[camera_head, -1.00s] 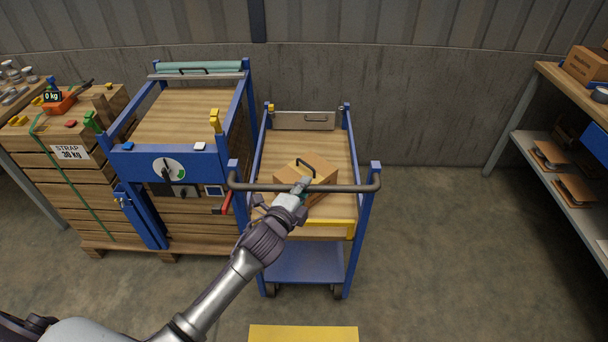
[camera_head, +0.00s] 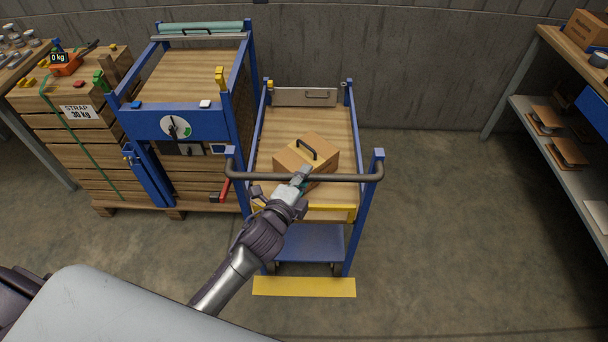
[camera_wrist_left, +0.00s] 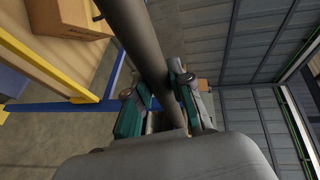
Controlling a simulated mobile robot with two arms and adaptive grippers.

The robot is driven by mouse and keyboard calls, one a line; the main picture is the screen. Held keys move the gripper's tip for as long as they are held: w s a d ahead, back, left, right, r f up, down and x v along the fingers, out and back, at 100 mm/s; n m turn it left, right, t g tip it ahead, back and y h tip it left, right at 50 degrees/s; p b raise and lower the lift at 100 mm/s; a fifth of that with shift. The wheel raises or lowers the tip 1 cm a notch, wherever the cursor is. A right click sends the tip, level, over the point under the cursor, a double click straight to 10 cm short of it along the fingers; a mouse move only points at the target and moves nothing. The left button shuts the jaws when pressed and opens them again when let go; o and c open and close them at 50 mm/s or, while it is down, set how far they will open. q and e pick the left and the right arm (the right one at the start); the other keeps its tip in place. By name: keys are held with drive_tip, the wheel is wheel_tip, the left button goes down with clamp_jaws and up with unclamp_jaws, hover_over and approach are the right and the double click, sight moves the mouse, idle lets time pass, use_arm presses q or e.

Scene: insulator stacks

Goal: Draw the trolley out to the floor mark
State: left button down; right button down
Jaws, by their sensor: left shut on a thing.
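The blue trolley (camera_head: 312,243) has a wooden top deck and a dark push handle bar (camera_head: 345,177) across its front. My left gripper (camera_head: 299,182) is shut on the handle bar, left of the bar's right end. The left wrist view shows the bar (camera_wrist_left: 140,40) running between the gripper's fingers (camera_wrist_left: 160,100). The yellow floor mark (camera_head: 304,287) lies at the trolley's front lower edge, close to its front wheels; whether they touch it is hard to tell. My right gripper is not in view.
A cardboard box (camera_head: 322,150) with a black handle sits on the trolley deck. A blue-framed press stand with a dial (camera_head: 174,127) and strapped wooden crates (camera_head: 75,130) stand close on the left. A shelf (camera_head: 560,150) stands at right. Floor right of the trolley is clear.

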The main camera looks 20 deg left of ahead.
use_arm(q)
drive_tip(key=shift+f, duration=0.15)
drive_tip(key=c, duration=1)
unclamp_jaws()
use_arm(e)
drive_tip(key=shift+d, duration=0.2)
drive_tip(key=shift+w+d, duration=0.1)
use_arm(q)
drive_tip(key=shift+s, duration=0.1)
drive_tip(key=v, duration=1.2)
